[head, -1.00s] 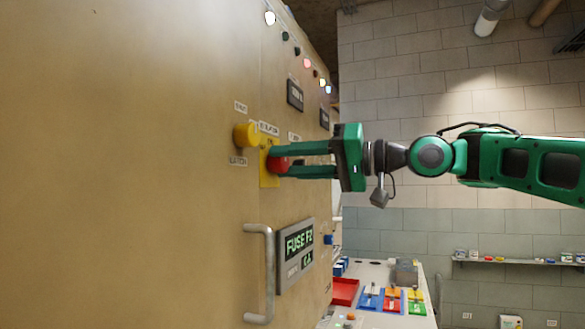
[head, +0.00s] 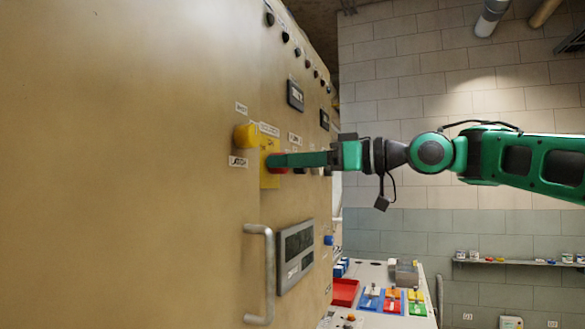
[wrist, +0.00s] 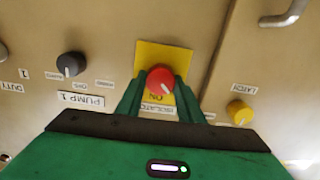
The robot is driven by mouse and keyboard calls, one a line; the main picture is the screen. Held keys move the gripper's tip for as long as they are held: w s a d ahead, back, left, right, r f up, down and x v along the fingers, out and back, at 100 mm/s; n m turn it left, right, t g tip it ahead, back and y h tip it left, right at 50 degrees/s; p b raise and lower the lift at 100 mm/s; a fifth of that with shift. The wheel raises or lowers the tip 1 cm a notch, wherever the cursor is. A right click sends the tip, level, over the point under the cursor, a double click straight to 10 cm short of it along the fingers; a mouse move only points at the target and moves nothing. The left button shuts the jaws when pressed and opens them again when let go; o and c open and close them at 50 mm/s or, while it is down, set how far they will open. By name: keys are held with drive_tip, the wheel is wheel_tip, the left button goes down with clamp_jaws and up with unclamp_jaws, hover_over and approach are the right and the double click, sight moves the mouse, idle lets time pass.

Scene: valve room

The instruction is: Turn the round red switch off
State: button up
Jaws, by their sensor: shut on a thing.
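The round red switch (wrist: 160,79) sits on a yellow plate (wrist: 150,50) on the beige cabinet face. In the head view the yellow plate (head: 268,171) shows edge-on, and the red switch (head: 277,170) is mostly hidden by my fingers. My gripper (head: 285,160) reaches in from the right and is shut on the red switch. In the wrist view my green fingers (wrist: 157,97) stand on either side of the knob, with a label partly visible below it.
A yellow knob (head: 245,136) marked latch is close beside the plate. A black knob (wrist: 70,64) sits on its other side. A metal handle (head: 259,274) and a dark display (head: 296,256) are below. A bench with coloured trays (head: 393,300) stands behind.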

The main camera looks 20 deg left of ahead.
drive_tip(key=n, duration=0.4)
drive_tip(key=shift+w+d+f, duration=0.1)
drive_tip(key=shift+w+f, duration=0.05)
drive_tip(key=shift+f, duration=0.15)
drive_tip(key=shift+n+t, duration=0.3)
drive_tip(key=shift+n, duration=1.7)
drive_tip(key=o, duration=1)
drive_tip(key=shift+w, duration=0.1)
drive_tip(key=shift+o, duration=0.3)
drive_tip(key=shift+r, duration=0.1)
drive_tip(key=s+d, duration=0.1)
drive_tip(key=d, duration=0.9)
drive_tip(key=shift+d+r, duration=0.15)
drive_tip(key=shift+d, duration=0.15)
